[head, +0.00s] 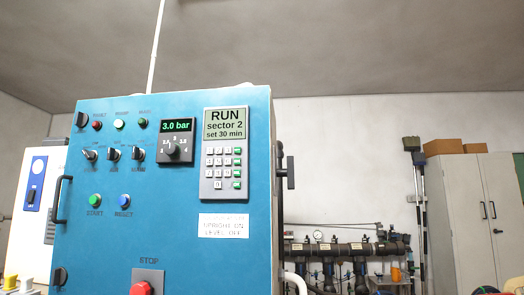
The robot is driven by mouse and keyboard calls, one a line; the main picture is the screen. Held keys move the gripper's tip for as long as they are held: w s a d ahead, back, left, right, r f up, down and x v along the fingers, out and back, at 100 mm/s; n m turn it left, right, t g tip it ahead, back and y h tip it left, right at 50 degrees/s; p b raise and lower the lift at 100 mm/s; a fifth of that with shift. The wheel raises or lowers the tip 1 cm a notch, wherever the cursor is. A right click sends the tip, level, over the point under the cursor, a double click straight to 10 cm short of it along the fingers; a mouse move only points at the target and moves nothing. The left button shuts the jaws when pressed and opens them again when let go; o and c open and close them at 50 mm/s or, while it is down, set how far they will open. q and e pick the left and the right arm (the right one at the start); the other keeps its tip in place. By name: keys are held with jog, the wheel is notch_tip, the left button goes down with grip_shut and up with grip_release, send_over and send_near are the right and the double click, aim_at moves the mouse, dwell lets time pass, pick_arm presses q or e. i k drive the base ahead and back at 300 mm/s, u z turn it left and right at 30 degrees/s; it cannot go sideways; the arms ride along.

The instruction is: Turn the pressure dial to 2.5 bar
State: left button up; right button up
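The pressure dial (174,149) is a black knob on a dark square plate, on the upper middle of the blue control panel (110,245). Small numbers ring the knob; where its pointer stands is too small to tell. The display (176,126) just above it reads 3.0 bar in green. Neither of my grippers shows in the head view, and nothing touches the dial.
Right of the dial are a screen (224,123) reading RUN, sector 2, set 30 min, and a keypad (221,172). Toggle switches (113,154) sit to its left. A red stop button (141,289) is low on the panel. A handle (60,200) sticks out at the left edge.

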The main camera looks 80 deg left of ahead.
aim_at(172, 150)
jog(key=i, duration=1.1)
jog(key=u, duration=2.45)
